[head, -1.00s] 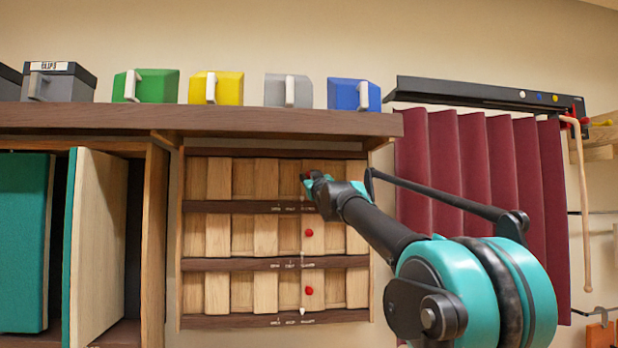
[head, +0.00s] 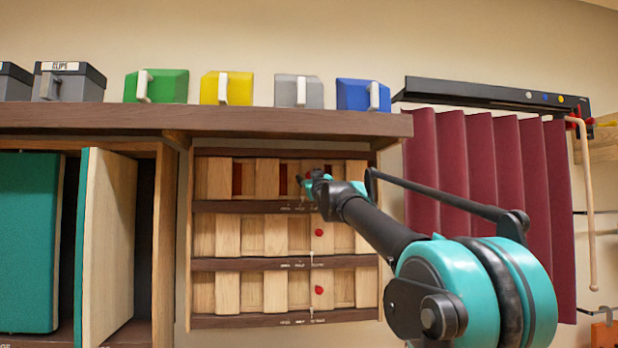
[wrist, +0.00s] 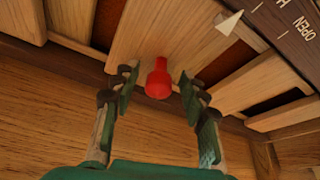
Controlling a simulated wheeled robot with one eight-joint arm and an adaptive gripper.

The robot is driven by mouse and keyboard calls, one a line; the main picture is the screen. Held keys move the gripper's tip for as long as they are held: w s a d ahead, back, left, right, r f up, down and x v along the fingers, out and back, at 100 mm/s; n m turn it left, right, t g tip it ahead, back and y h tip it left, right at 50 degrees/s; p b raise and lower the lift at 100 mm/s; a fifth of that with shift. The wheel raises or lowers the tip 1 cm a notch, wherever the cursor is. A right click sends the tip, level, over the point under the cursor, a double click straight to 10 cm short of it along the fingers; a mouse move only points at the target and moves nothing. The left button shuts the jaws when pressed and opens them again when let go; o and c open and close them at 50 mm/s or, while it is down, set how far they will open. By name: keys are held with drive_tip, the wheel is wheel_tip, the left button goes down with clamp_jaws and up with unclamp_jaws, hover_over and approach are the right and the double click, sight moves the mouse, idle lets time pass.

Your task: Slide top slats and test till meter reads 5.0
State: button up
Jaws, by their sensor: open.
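The top row of wooden slats (head: 267,179) is in the upper bay of the slatted panel, with dark reddish gaps between slats. In the wrist view its red knob (wrist: 158,80) stands on a slat (wrist: 165,38) with a white pointer (wrist: 229,22) beside a dark rail (wrist: 290,22) marked OPEN. My gripper (wrist: 158,88) is open, one finger on each side of the knob, with visible space between. In the head view my gripper (head: 309,179) is at the top row and largely hides that knob. I see no meter.
Two lower rows of slats (head: 263,237) (head: 264,291) have red knobs and show no dark gaps. A shelf (head: 250,121) above holds coloured bins. Maroon curtain folds (head: 480,190) hang at right, with a wooden cane (head: 584,200). Teal-edged panels (head: 108,240) stand at left.

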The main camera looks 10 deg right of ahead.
drive_tip(key=shift+s, duration=0.1)
drive_tip(key=v, duration=1.2)
drive_tip(key=s+d+f+m+g+h, duration=0.2)
drive_tip(key=f+g, duration=0.3)
drive_tip(key=f, duration=1.5)
drive_tip(key=s+d+f+m+g+h, duration=0.2)
drive_tip(key=s+d+f+g, duration=0.15)
drive_tip(key=f, duration=1.75)
drive_tip(key=s+a+f+g, duration=0.1)
drive_tip(key=s+f+g, duration=0.3)
drive_tip(key=s+f, duration=0.8)
drive_tip(key=s+a+f+m+g+y, duration=0.1)
drive_tip(key=s+f+g, duration=0.4)
drive_tip(key=s+f, duration=0.8)
wheel_tip(320, 180, down, 3)
drive_tip(key=shift+a+f, duration=0.15)
drive_tip(key=shift+a, duration=0.35)
clamp_jaws()
